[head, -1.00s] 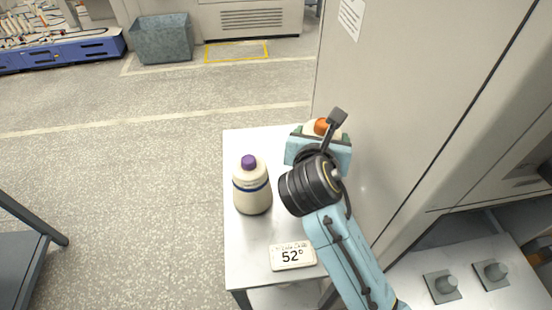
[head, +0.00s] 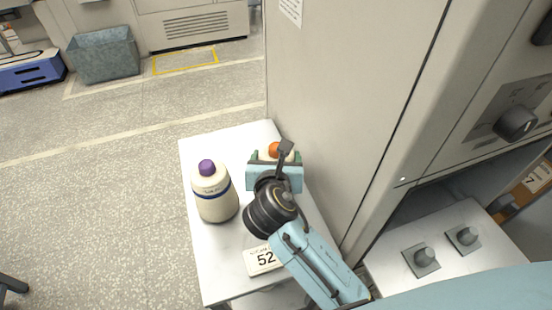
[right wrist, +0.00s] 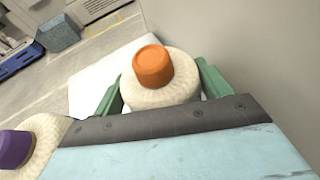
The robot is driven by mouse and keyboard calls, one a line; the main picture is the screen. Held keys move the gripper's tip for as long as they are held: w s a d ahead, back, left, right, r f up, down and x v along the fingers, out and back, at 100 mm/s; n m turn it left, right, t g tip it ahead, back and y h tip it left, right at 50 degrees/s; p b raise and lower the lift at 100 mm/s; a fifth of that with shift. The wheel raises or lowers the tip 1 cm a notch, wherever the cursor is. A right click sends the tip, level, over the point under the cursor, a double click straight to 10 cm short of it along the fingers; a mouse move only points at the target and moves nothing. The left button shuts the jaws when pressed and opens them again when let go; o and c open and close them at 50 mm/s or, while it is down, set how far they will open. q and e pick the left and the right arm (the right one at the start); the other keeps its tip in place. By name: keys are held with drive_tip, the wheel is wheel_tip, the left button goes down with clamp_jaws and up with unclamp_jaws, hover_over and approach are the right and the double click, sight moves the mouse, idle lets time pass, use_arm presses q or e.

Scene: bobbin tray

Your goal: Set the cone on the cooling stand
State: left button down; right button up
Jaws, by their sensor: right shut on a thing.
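My right gripper (head: 273,162) is shut on a cream yarn cone with an orange top (head: 275,150). In the right wrist view its green fingers clasp both sides of the cone (right wrist: 165,92). The cone is over the far end of a small white table (head: 235,137), close to a grey cabinet; whether its base touches the table is hidden. A second cream cone with a purple top and blue band (head: 214,192) stands upright on the table, left of the gripper. My left gripper is out of view.
The tall grey cabinet (head: 345,100) walls off the table's right side. A grey bin (head: 104,54) stands far back left. The floor left of the table is open.

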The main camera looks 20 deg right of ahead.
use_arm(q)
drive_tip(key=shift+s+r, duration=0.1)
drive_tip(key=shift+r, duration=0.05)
use_arm(e)
drive_tip(key=o, duration=1.3)
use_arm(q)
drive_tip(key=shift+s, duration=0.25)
use_arm(e)
drive_tip(key=shift+o, duration=1.3)
use_arm(q)
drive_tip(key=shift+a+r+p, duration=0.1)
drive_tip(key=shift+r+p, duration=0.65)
drive_tip(key=shift+p, duration=0.1)
use_arm(e)
drive_tip(key=v, duration=1.2)
